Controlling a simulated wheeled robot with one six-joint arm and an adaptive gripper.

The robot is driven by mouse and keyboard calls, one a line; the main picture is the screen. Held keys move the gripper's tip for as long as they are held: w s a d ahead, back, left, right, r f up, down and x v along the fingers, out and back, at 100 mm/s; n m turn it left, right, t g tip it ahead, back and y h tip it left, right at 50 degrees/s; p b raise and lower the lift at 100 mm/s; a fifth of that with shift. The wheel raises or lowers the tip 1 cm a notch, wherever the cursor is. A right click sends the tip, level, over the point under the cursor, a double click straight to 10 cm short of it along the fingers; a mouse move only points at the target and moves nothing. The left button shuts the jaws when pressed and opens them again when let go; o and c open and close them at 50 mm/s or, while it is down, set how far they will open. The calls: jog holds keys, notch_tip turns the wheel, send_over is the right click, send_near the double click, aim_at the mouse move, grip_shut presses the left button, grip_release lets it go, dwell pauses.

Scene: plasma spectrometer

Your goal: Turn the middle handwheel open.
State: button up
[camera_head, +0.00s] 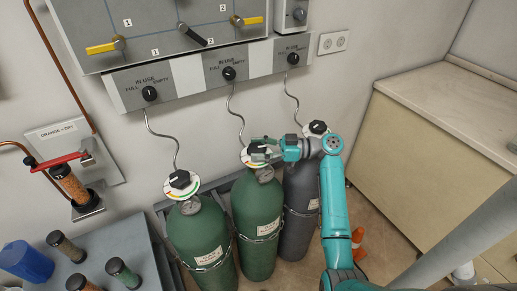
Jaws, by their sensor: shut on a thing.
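Two green gas cylinders and one dark grey cylinder (299,208) stand in a row against the wall, each topped by a black handwheel on a round white disc with coloured marks. The middle handwheel (257,147) is on the second green cylinder (257,215). My gripper (262,151) reaches it from the right and is shut on it, hiding part of the wheel. The left handwheel (180,179) and the right handwheel (318,127) are clear of the gripper. The middle wheel's exact turn angle is too small to read.
A wall panel (199,78) with black knobs hangs above, joined to the cylinders by thin bent tubes. A beige cabinet (430,150) stands at right. A grey table (95,262) with a blue cup (27,262) and small capped jars is at lower left.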

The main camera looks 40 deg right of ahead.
jog(key=o, duration=1.2)
jog(key=shift+f, duration=0.1)
jog(key=shift+d, duration=0.1)
jog(key=v, duration=1.2)
jog(key=shift+s, duration=0.1)
